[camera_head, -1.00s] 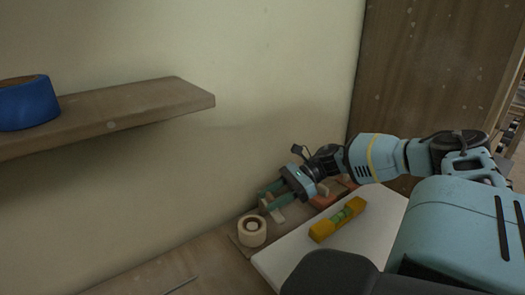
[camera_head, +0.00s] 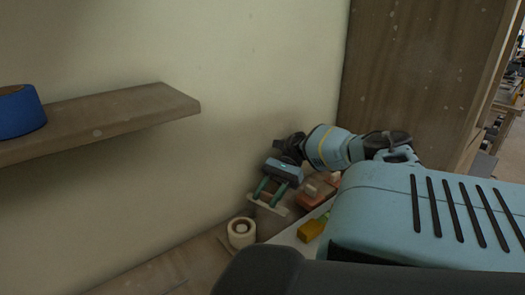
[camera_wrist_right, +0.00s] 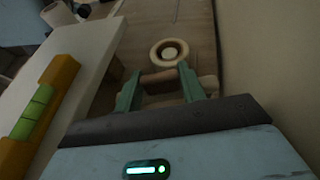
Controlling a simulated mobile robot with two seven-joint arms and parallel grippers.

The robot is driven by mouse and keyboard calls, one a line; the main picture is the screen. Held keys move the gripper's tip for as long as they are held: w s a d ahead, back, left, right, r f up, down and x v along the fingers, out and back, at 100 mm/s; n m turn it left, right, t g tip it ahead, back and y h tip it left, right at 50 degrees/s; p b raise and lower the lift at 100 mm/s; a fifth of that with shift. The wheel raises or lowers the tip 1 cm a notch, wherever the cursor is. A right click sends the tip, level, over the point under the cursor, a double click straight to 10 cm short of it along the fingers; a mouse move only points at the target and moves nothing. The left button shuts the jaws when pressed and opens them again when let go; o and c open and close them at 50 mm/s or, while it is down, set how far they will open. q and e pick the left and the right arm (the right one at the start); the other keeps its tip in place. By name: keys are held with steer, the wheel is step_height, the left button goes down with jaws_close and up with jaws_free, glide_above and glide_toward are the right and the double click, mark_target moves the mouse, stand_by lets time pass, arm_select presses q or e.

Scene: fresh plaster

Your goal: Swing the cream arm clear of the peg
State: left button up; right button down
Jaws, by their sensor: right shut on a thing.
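The cream arm (camera_head: 273,208) is a short pale bar beside the roll, crossing at my right gripper's fingertips. My right gripper (camera_head: 265,194) has green fingers and is shut on it. In the right wrist view, the fingers (camera_wrist_right: 160,88) are on either side of a pinkish-brown section, and a cream end (camera_wrist_right: 208,85) shows past the right finger. A cream ring-shaped roll (camera_head: 240,233) stands just left of the bar. A pale round post, apparently the peg (camera_wrist_right: 170,52), shows in the roll's hole in the wrist view. The bar lies apart from the roll's hole. My left gripper is not in view.
A yellow-and-green spirit level (camera_wrist_right: 38,105) lies on a white board (camera_wrist_right: 95,48). An orange-red block (camera_head: 318,197) with pale knobs is right of my gripper. A wall shelf (camera_head: 110,115) holds blue tape (camera_head: 22,122). The bench left of the roll is mostly clear.

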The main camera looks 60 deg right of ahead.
steer(key=c, duration=0.8)
jaws_free()
steer(key=shift+c, duration=0.2)
